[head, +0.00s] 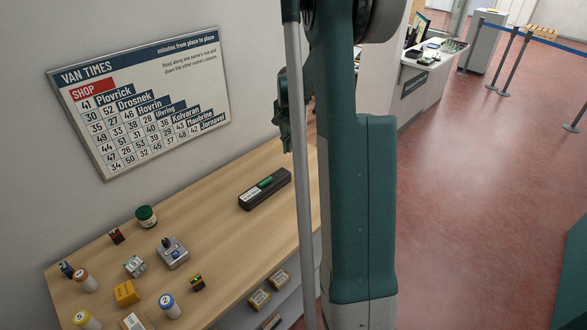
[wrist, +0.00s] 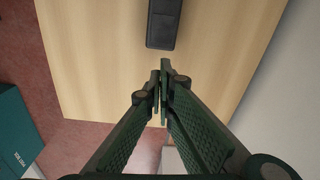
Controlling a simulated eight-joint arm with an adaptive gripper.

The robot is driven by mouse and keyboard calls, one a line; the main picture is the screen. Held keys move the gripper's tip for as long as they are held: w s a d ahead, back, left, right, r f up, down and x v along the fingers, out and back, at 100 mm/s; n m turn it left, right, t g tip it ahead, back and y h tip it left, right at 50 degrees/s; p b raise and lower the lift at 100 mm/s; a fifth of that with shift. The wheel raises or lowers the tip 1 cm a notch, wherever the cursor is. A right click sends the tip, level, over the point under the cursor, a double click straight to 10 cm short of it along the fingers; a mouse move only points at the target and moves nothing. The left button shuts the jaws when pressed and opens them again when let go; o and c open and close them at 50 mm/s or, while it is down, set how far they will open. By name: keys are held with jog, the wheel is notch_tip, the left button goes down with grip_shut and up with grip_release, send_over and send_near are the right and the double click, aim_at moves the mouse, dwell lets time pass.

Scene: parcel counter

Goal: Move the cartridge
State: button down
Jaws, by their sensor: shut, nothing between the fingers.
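A long black box with a white label and a green part, which looks like the cartridge (head: 265,188), lies on the wooden counter near its right end. In the wrist view one dark end of it (wrist: 163,24) shows at the top edge; the rest is out of frame. My gripper (wrist: 160,78) is shut and empty, its fingertips just below that dark end in the picture, apart from it. In the head view my gripper (head: 286,145) is partly hidden by my arm and appears above the counter's right end.
The counter (head: 220,226) holds a green-lidded jar (head: 146,217), a grey device (head: 172,253), a yellow block (head: 126,293) and several small containers at the left. Bare wood surrounds the black box. A times board (head: 143,100) hangs on the wall behind. Small boxes (head: 279,279) sit lower, in front.

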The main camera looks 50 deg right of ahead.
aim_at(294, 175)
jog(key=d+f+m, duration=0.1)
jog(key=d+f, duration=0.2)
jog(key=d, duration=0.2)
jog(key=shift+s+d+f+p, duration=0.15)
jog(key=shift+s+d+p, duration=0.05)
jog(key=shift+s+p, duration=0.25)
jog(key=shift+f, duration=0.1)
notch_tip(294, 175, down, 10)
jog(key=shift+r, duration=0.25)
jog(key=shift+w+a+f, duration=0.1)
jog(key=shift+a+f, duration=0.05)
jog(key=shift+a, duration=1.9)
